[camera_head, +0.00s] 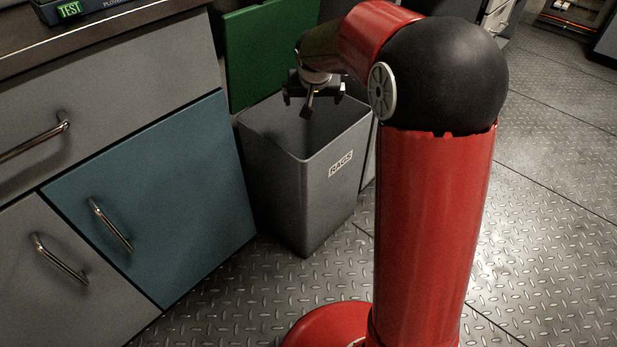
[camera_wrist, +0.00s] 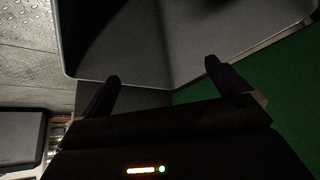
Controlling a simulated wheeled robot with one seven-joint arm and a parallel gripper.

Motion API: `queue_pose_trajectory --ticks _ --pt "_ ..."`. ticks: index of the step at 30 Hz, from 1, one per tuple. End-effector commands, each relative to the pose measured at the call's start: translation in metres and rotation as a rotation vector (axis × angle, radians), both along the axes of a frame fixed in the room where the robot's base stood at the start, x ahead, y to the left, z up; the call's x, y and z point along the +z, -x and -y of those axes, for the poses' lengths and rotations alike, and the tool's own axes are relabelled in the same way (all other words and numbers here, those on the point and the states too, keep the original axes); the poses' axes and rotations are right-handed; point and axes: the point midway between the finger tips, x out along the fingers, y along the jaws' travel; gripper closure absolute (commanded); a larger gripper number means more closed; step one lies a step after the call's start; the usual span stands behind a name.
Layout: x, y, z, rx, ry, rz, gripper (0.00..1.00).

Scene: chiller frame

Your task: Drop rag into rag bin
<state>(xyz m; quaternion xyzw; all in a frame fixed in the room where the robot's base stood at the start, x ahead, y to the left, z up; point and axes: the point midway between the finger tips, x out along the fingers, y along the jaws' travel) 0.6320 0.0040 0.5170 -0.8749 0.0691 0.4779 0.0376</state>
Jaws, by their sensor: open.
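The rag bin (camera_head: 300,185) is a grey open-topped bin with a "RAGS" label, standing on the floor beside the cabinets. My gripper (camera_head: 312,100) is above the bin's opening, pointing down. In the wrist view my gripper (camera_wrist: 162,72) has its two dark fingers spread apart with nothing between them. The bin (camera_wrist: 170,78) fills the upper part of that view, with its rim and inner walls showing. Its inside is dark. I see no rag in either view; the bottom of the bin is hidden in the head view.
Grey and teal cabinets (camera_head: 150,195) with metal handles stand left of the bin. A green panel (camera_head: 268,45) is behind it. The diamond-plate floor (camera_head: 545,220) is clear on the right. A device with a "TEST" label (camera_head: 70,9) sits on the counter.

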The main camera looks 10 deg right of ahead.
Motion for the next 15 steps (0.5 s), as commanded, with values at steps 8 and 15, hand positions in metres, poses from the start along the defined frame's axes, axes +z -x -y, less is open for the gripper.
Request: queue_pose_trajectory --ticks 8,15 --pt "0.037 0.023 -0.004 0.001 0.001 0.001 0.0" --pt "0.043 0.027 -0.005 0.001 0.001 0.0 0.0"
